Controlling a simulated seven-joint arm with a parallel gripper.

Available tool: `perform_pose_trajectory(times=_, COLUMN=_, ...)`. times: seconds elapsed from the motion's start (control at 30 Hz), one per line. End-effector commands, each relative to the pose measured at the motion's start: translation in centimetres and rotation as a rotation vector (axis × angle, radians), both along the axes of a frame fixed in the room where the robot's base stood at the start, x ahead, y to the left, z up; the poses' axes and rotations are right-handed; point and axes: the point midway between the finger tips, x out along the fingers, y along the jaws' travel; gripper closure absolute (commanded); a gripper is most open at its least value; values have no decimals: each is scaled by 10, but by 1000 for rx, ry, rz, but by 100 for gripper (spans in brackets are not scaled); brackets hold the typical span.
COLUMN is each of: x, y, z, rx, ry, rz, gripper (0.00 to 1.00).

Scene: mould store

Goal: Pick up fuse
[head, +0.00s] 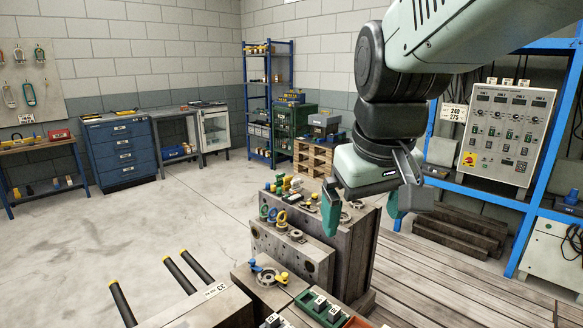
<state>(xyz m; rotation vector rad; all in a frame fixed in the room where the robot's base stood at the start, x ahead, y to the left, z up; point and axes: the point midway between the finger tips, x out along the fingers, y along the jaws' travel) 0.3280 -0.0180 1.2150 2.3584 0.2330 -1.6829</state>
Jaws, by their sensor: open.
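My gripper (362,210) hangs over the right end of the grey mould block (290,258), its green fingers apart and pointing down. Nothing shows between them. I cannot pick out the fuse for certain. Several small green, yellow and white parts (284,184) lie on top of the block, left of my gripper and too small to identify. A green tray (345,319) at the bottom edge holds dark blocks with white numbered labels. My near finger and wrist may hide parts of the block's top.
Black handles with yellow tips (180,275) stick up at front left. A control cabinet (507,130) on a blue frame stands at right. The floor at left is clear.

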Motion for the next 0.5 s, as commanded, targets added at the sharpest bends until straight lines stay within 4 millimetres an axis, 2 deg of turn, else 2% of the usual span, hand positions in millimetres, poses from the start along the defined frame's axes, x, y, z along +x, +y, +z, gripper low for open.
perform_pose_trajectory(times=0.03, x=-23, y=-2, z=7, rx=14, ry=-33, rz=-33, gripper=0)
perform_pose_trajectory(times=0.2, x=-83, y=-5, z=8, rx=64, ry=-105, rz=-137, gripper=0)
perform_pose_trajectory(times=0.3, x=-106, y=-7, z=4, rx=88, ry=-135, rz=-180, gripper=0)
perform_pose_trajectory(times=0.4, x=-120, y=-7, z=-1, rx=104, ry=-152, rz=-208, gripper=0)
perform_pose_trajectory(times=0.5, x=-126, y=-8, z=-2, rx=111, ry=-159, rz=-220, gripper=15)
